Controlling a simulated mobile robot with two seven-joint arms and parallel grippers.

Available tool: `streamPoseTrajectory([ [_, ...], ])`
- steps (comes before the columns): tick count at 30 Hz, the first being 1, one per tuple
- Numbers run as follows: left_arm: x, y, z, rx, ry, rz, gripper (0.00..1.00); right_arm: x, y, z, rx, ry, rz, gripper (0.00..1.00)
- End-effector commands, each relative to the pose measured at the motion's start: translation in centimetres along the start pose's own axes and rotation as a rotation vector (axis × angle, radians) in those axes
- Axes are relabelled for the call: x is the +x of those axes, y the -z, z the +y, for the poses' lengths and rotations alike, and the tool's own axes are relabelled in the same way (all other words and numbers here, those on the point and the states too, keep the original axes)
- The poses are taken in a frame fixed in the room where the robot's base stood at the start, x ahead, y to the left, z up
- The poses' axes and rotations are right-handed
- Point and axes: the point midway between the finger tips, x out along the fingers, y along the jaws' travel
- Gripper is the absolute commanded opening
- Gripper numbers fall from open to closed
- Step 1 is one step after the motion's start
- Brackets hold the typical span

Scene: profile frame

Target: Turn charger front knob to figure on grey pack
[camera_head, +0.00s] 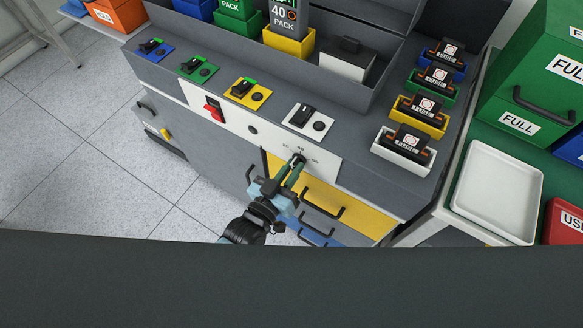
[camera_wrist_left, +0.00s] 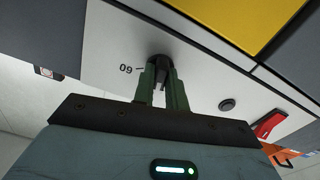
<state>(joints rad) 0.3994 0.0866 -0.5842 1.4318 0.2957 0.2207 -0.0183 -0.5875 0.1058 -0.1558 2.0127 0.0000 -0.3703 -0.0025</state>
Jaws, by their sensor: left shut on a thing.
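The charger's front knob (camera_head: 298,158) is a dark knob on the white front panel, with small printed figures around it; "40" reads above it, the others are too small to read. My left gripper (camera_head: 291,176) reaches up to it, its green fingers shut on the knob. In the left wrist view the dark knob (camera_wrist_left: 159,67) sits between the two fingertips (camera_wrist_left: 162,84), and an upside-down "60" with a tick shows beside it. The knob's pointer direction is unclear. The grey pack (camera_head: 287,17), marked "40" and "PACK", stands in a yellow bin. My right gripper is out of view.
A red switch (camera_head: 213,109) and a round black button (camera_head: 252,130) are left of the knob on the panel. Drawers with dark handles, one yellow (camera_head: 345,208), lie below. A white tray (camera_head: 497,190) is empty.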

Motion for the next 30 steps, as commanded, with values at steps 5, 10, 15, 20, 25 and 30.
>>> streamPoseTrajectory([
  [5, 0.00, 0.05, -0.02, 0.106, 0.001, 0.001, 0.00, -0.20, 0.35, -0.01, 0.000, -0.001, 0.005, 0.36],
  [10, 0.00, 0.06, -0.04, 0.174, 0.001, 0.001, 0.00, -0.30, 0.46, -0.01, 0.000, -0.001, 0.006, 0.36],
  [15, 0.00, 0.04, -0.04, 0.207, 0.001, 0.002, 0.00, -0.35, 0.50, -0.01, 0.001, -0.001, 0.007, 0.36],
  [20, -0.01, 0.02, -0.03, 0.219, 0.000, 0.002, 0.00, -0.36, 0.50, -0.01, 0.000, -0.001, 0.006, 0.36],
  [25, -0.01, 0.01, -0.03, 0.219, 0.000, 0.001, 0.00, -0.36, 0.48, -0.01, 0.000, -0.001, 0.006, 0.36],
  [30, -0.01, 0.02, -0.03, 0.218, 0.000, 0.002, 0.17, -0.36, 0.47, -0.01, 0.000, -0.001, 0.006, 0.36],
])
